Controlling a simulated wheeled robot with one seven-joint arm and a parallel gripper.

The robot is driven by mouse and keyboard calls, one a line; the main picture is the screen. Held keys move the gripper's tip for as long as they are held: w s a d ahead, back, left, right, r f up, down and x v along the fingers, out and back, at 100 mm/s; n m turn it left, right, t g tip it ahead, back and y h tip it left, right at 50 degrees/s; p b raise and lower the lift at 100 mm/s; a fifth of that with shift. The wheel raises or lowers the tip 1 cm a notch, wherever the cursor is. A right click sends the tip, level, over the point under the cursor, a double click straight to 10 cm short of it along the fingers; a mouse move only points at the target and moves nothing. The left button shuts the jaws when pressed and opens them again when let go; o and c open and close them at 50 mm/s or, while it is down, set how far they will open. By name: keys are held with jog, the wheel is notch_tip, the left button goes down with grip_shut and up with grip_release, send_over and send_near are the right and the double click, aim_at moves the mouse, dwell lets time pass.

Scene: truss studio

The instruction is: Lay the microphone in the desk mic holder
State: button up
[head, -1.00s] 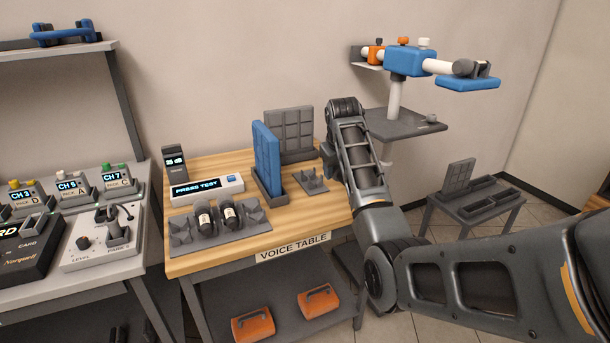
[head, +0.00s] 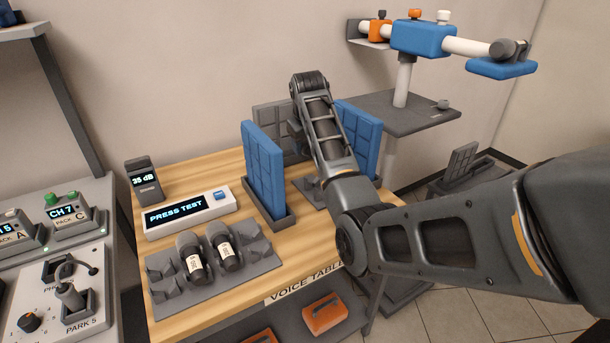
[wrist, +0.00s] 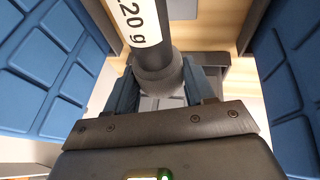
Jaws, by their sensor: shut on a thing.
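The microphone (wrist: 148,30), with a white label whose visible part reads "20 g", is in the wrist view. My gripper (wrist: 162,82) is shut on it at its grey collar, between blue-grey fingers. In the head view my gripper and this microphone are hidden behind my arm. The desk mic holder (head: 306,188) appears as a low grey piece on the wooden table (head: 235,262), largely covered by my arm. In the wrist view I cannot tell how far the microphone is from the holder.
A blue panel (head: 262,170) stands left of my arm and another blue panel (head: 362,135) right of it; a grey panel (head: 272,125) is behind. Two other microphones (head: 195,262) lie in a grey rack (head: 165,292). A display (head: 190,212) reads "PRESS TEST".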

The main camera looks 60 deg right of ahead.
notch_tip(320, 180, down, 9)
jog(key=shift+r, duration=0.1)
dwell(0.4)
jog(key=shift+f, duration=0.25)
jog(key=o, duration=1.1)
jog(key=shift+r, duration=0.25)
jog(key=v, duration=1.2)
jog(key=shift+p, duration=0.35)
